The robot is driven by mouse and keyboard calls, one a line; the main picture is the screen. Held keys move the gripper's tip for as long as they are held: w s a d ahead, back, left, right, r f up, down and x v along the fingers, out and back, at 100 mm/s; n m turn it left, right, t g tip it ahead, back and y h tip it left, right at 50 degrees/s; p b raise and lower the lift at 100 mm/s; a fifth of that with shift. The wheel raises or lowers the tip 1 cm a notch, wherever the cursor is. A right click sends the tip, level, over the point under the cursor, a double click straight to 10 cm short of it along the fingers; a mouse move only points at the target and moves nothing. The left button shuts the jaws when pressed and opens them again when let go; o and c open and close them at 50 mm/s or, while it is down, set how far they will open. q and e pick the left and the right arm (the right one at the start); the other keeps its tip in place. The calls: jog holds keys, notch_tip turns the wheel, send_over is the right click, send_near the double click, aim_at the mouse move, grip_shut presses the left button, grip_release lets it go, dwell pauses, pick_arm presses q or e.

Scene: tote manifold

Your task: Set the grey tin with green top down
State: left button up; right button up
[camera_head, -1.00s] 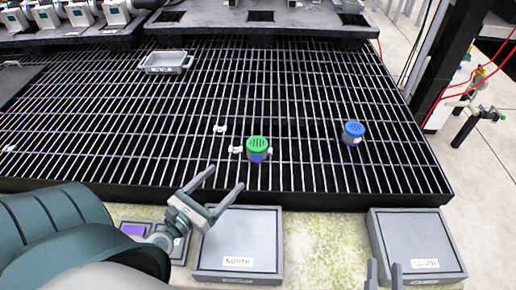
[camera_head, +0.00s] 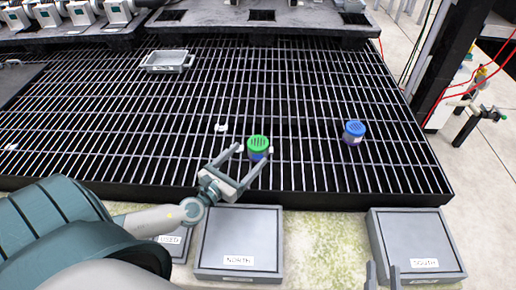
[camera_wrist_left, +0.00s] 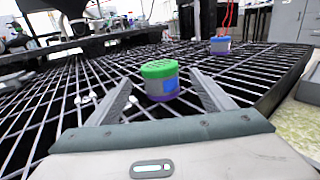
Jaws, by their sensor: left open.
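The grey tin with green top (camera_head: 258,147) stands upright on the black grating (camera_head: 110,120). My left gripper (camera_head: 254,158) is open, with its fingers pointing at the tin from the near side. In the left wrist view the tin (camera_wrist_left: 160,80) shows just ahead, between the lines of the two open fingers (camera_wrist_left: 165,98). I cannot tell whether the fingertips reach past its near side. My right gripper (camera_head: 383,276) shows only as fingertips at the bottom edge.
A blue-topped tin (camera_head: 353,133) stands on the grating to the right. A grey tray (camera_head: 168,61) lies farther back left. Grey boxes labelled NORTH (camera_head: 240,242) and SOUTH (camera_head: 416,243) stand at the front. Small white pieces (camera_head: 221,128) lie left of the green-topped tin.

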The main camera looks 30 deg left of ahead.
aim_at(258, 145)
pick_arm(q)
jog(key=shift+w, duration=0.35)
jog(key=shift+w, duration=0.5)
jog(key=shift+w+d, duration=0.15)
jog(key=shift+w, duration=2.2)
jog(key=shift+c, duration=0.3)
jog(key=c, duration=1.2)
jog(key=shift+r, duration=0.1)
